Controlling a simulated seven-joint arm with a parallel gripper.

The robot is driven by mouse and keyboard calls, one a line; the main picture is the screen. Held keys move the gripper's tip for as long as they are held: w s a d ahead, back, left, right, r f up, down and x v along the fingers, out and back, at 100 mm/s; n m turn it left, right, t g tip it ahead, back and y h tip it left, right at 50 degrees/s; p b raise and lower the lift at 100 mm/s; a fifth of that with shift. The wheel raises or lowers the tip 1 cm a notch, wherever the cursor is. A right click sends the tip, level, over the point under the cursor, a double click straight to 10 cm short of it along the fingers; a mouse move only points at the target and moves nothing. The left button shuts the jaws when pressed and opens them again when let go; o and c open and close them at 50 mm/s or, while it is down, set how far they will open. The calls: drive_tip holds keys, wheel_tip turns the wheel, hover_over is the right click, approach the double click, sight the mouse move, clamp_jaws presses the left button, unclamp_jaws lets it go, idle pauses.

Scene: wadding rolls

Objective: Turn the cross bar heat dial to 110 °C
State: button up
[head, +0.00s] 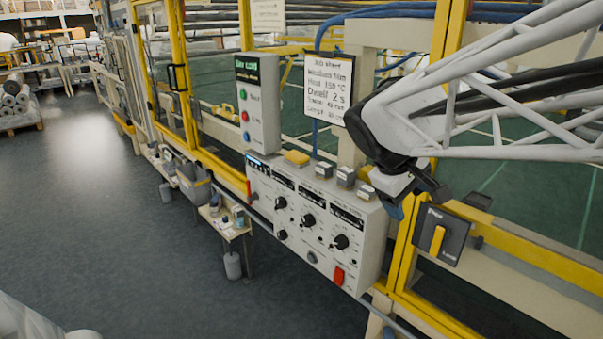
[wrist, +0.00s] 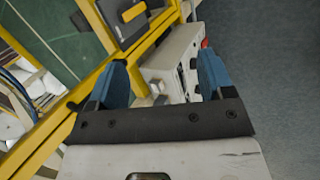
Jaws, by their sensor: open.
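A pale control box (head: 262,213) on the yellow-framed machine carries several black dials on its front. Three larger ones stand in a descending row: the left dial (head: 281,203), the middle dial (head: 308,220) and the right dial (head: 340,242). Their labels and scales are too small to read, so I cannot tell which is the cross bar heat dial or its setting. My gripper (head: 396,207) hangs right of the box, apart from the dials. In the wrist view my gripper (wrist: 163,74) has its blue fingers spread and empty, with the box's end beyond them.
A red switch (head: 338,276) is low on the box. A black panel with a yellow handle (head: 437,240) is close right of my gripper. A button box (head: 258,103) stands above. Floor is open in front.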

drive_tip(key=w+a+f+n+h, duration=0.2)
drive_tip(key=w+a+f+n, duration=0.1)
drive_tip(key=w, duration=0.5)
drive_tip(key=w+a+f+n+h, duration=0.2)
drive_tip(key=w+a, duration=0.1)
drive_tip(key=w, duration=0.5)
drive_tip(key=w+a+f+n+t+h, duration=0.1)
drive_tip(key=w+a+f+n+t, duration=0.1)
drive_tip(key=w+a+f, duration=0.3)
drive_tip(key=w+a+f+n+t+h, duration=0.1)
drive_tip(key=w+a+f+n+t, duration=0.1)
drive_tip(key=w+a+f+n, duration=0.2)
drive_tip(key=w+a+f+n+t+h, duration=0.1)
drive_tip(key=w+a+f+n+h, duration=0.1)
drive_tip(key=w+a+f, duration=0.5)
drive_tip(key=shift+w+a+f+n+t, duration=0.2)
drive_tip(key=shift+w+a+n, duration=0.25)
drive_tip(key=shift+w+a, duration=0.3)
drive_tip(key=shift+w+a+f+n+t, duration=0.1)
drive_tip(key=shift+w+a+n+t, duration=0.1)
drive_tip(key=shift+w+a+n, duration=0.4)
drive_tip(key=n+t, duration=0.5)
approach(278, 203)
drive_tip(key=shift+x, duration=1.2)
drive_tip(key=shift+a+r, duration=0.1)
drive_tip(key=shift+w, duration=0.1)
drive_tip(key=shift+x, duration=3.9)
